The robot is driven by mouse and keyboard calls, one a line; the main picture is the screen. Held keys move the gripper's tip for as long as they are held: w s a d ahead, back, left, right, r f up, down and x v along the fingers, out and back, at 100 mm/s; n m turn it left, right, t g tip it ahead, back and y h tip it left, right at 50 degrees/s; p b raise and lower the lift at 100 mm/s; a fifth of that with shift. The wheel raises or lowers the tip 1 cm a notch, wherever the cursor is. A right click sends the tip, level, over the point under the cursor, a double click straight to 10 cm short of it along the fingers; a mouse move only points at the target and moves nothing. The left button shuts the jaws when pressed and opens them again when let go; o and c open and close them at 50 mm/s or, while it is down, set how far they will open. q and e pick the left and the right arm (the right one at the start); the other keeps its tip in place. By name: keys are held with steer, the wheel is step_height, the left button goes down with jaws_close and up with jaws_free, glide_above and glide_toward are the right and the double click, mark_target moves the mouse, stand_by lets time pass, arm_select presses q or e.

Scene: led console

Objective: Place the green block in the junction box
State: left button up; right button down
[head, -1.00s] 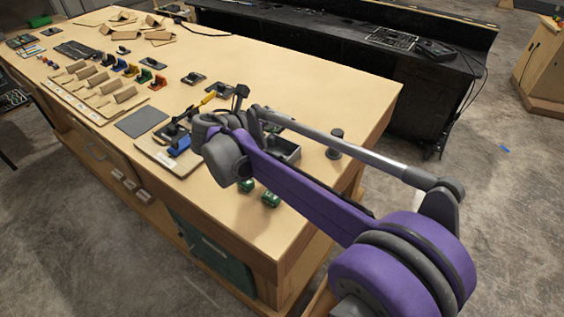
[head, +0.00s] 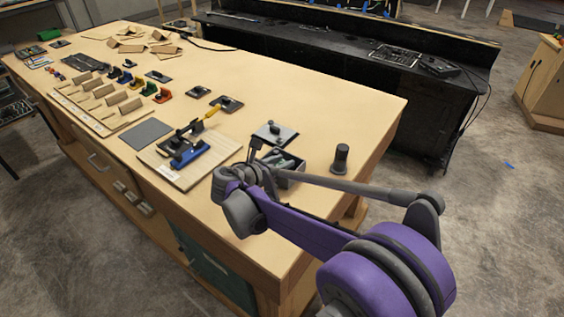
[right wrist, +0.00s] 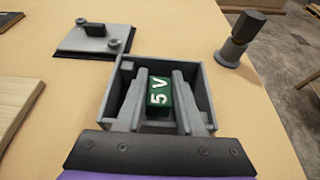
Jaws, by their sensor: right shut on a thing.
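The green block (right wrist: 159,97), marked "5 V" in white, is between the two grey fingers of my right gripper (right wrist: 159,88) in the right wrist view. The fingers are shut on its sides. The block and fingertips appear within the walls of the open grey junction box (right wrist: 204,84). I cannot tell whether the block touches the box floor. In the head view the junction box (head: 292,180) stands near the table's front right, partly hidden by my right arm. My left gripper is not in view.
A grey plate with a black knob (right wrist: 93,38) lies beyond the box to the left. A dark upright peg (head: 341,158) stands to its right.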

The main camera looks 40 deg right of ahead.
steer(key=shift+s+a+f+b, duration=0.1)
steer(key=shift+s+f+b, duration=0.05)
steer(key=shift+f+b, duration=0.45)
steer(key=c, duration=0.5)
jaws_free()
steer(key=shift+r+p, duration=0.35)
steer(key=shift+p, duration=0.1)
steer(key=v, duration=1.2)
steer(key=shift+r, duration=0.35)
